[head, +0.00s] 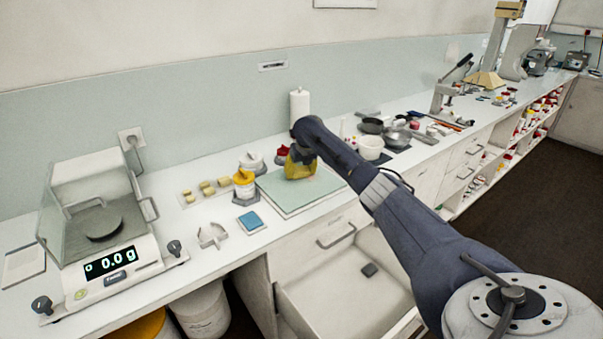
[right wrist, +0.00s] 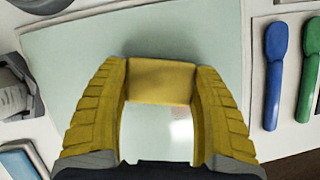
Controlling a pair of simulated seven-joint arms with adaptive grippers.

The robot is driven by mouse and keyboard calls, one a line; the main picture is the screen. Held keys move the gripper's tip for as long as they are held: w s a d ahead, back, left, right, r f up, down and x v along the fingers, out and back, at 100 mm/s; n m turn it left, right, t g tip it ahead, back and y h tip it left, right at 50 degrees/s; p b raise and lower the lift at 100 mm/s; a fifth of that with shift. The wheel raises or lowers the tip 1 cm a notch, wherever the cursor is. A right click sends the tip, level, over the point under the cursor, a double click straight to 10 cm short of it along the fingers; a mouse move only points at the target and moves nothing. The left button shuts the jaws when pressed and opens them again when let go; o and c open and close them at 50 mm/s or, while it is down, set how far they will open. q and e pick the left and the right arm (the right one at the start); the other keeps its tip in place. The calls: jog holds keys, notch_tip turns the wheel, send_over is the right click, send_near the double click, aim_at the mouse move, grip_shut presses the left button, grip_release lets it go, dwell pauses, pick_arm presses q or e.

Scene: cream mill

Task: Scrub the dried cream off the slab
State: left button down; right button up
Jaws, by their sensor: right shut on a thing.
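The slab (head: 322,187) is a flat pale green board on the counter, and it fills much of the right wrist view (right wrist: 70,50). My right gripper (head: 299,170) is over the slab, with yellow ribbed fingers. In the right wrist view it is shut on a yellow sponge (right wrist: 161,80), a block held between the fingertips. The sponge appears at or just above the slab; I cannot tell if it touches. A faint whitish patch (right wrist: 181,130) shows on the slab between the fingers; it may be cream or glare. My left gripper is not in view.
A scale (head: 105,240) reading 0.0 g stands at left. A yellow-and-white jar (head: 244,184) and a blue square (head: 250,221) lie left of the slab. A blue spatula (right wrist: 275,75) and a green one (right wrist: 309,75) lie beside it. An open drawer (head: 345,290) is below.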

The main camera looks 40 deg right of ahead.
aim_at(319, 184)
jog(key=shift+w, duration=1.5)
jog(key=shift+d, duration=1.25)
jog(key=shift+s+f, duration=0.2)
jog(key=shift+s, duration=1.8)
jog(key=shift+s+a+r, duration=0.1)
jog(key=shift+s+r, duration=0.05)
jog(key=shift+s, duration=1.25)
jog(key=shift+s+r, duration=0.15)
jog(key=shift+s, duration=1.2)
jog(key=shift+s+f, duration=0.2)
jog(key=shift+s, duration=1.35)
jog(key=shift+r, duration=3.1)
